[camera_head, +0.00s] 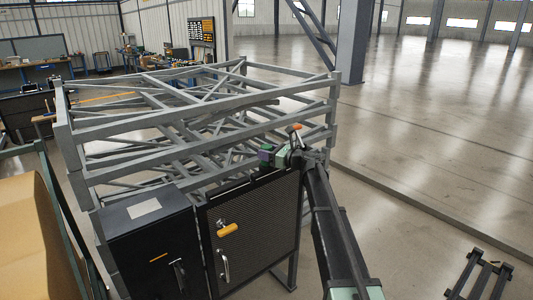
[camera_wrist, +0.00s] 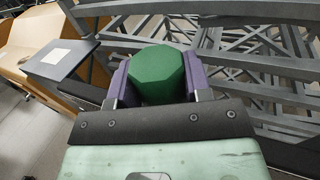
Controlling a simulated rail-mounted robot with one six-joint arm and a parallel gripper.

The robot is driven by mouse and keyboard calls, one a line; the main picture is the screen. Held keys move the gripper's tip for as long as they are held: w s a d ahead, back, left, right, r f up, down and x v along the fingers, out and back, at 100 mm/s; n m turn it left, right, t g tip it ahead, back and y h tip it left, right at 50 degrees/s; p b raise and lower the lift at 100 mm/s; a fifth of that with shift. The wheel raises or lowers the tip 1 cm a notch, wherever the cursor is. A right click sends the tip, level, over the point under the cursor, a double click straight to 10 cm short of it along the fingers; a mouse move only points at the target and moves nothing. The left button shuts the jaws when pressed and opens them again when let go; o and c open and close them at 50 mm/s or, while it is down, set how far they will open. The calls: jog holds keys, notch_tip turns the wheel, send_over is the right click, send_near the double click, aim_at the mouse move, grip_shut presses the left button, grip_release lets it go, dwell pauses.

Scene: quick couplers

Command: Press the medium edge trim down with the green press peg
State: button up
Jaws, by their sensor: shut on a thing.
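My gripper (camera_wrist: 157,80) is shut on the green press peg (camera_wrist: 156,72). The peg's faceted green end shows between two purple fingers in the wrist view. In the head view my gripper (camera_head: 266,155) is above the top edge of the dark mesh-fronted cabinet (camera_head: 255,230), near the grey rack. The peg's lower end is hidden, and I cannot tell whether it touches anything. I cannot make out the medium edge trim in either view.
A grey metal rack (camera_head: 200,118) stands directly behind the cabinet. A black box (camera_head: 150,235) with a pale label adjoins the cabinet on the left. Open floor (camera_head: 430,150) lies to the right.

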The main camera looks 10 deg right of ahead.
jog(key=shift+f+b, duration=0.8)
jog(key=shift+f, duration=0.05)
dwell(1.5)
notch_tip(320, 180, up, 2)
jog(key=shift+r+p, duration=0.15)
jog(key=shift+p, duration=1.05)
